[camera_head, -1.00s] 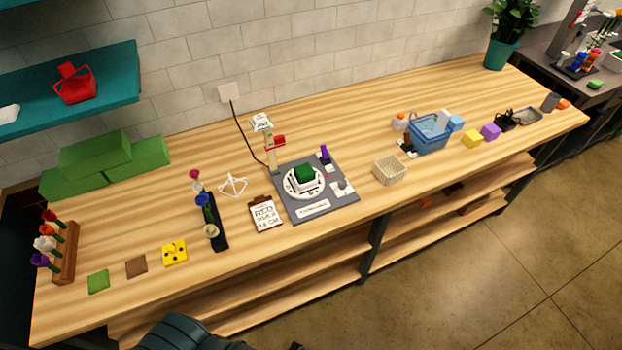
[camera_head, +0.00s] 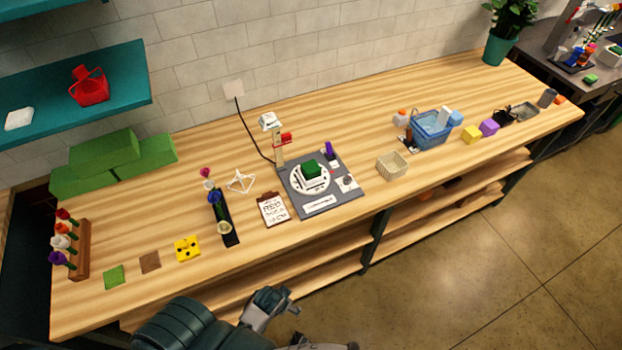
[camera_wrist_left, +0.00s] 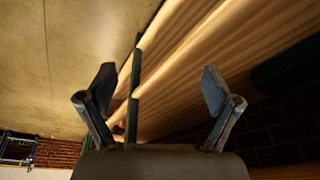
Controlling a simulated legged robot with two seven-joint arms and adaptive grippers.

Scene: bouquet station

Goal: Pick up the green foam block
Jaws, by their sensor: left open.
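A dark green foam block (camera_head: 311,169) sits in a white holder on the round white disc of a grey station (camera_head: 325,205) at mid-table. Larger green blocks (camera_head: 104,148) are stacked at the back left of the table; which green block is meant is unclear. My left gripper (camera_head: 281,301) is in front of the table's front edge, apart from all the green blocks. In the left wrist view my left gripper (camera_wrist_left: 160,88) is open, with nothing between its fingers. My right gripper is not clearly visible.
A clipboard (camera_head: 273,209), a black flower holder (camera_head: 229,232) and a yellow block (camera_head: 187,248) lie near the front edge. A beige basket (camera_head: 391,166) and blue basket (camera_head: 431,131) stand right of the station. Shelves lie under the tabletop.

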